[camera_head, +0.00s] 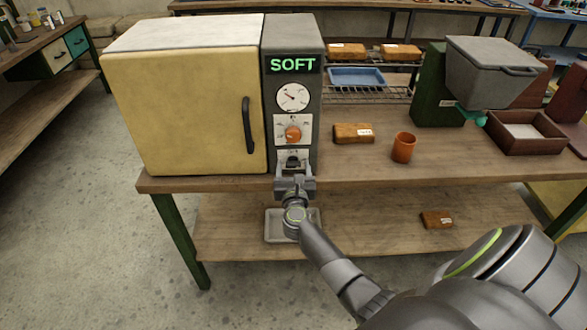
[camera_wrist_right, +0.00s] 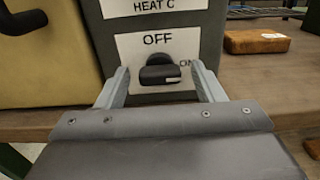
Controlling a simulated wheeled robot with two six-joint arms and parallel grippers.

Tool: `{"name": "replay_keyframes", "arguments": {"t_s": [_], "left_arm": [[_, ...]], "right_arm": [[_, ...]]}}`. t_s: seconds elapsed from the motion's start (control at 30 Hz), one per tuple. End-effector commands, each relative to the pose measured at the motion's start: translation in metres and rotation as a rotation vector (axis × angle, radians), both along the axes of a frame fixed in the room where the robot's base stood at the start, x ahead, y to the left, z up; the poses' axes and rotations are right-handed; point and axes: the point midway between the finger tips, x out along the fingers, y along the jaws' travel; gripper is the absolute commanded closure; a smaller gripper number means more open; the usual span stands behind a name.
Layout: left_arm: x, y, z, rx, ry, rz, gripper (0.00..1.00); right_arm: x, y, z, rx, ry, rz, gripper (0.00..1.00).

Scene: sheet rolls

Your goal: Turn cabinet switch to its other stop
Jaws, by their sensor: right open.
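The cabinet (camera_head: 182,105) has a yellow door and a grey control column with a lit green SOFT display (camera_head: 293,65). The black switch (camera_head: 292,161) is low on the column, on a white plate. In the right wrist view the switch (camera_wrist_right: 160,72) has OFF printed above it and ON to its right, partly covered by a finger. I cannot tell which mark it points to. My right gripper (camera_head: 294,180) is open in front of the plate. In the right wrist view its fingers (camera_wrist_right: 160,78) stand either side of the switch, with gaps. My left gripper is not in view.
Above the switch are an orange dial (camera_head: 293,134) and a round gauge (camera_head: 293,96). An orange cup (camera_head: 403,147) and a brown block (camera_head: 353,133) stand right on the bench (camera_head: 365,172). A pale tray (camera_head: 275,237) lies on the lower shelf.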

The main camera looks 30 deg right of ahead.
Motion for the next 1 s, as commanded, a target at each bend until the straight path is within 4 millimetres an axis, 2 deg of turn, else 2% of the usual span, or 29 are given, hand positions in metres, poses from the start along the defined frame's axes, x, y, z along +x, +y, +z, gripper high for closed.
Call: {"name": "replay_keyframes", "arguments": {"t_s": [0.23, 0.57, 1.0], "left_arm": [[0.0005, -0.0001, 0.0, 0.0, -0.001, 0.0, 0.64], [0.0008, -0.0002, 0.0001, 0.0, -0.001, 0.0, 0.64], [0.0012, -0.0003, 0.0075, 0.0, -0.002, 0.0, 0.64]], "right_arm": [[0.0001, -0.0002, -0.0002, 0.0, 0.0, 0.0, 0.4], [-0.0001, 0.0001, -0.0003, -0.001, 0.001, 0.0, 0.83], [-0.0002, 0.0002, 0.0006, -0.086, 0.055, 0.001, 0.83]]}}
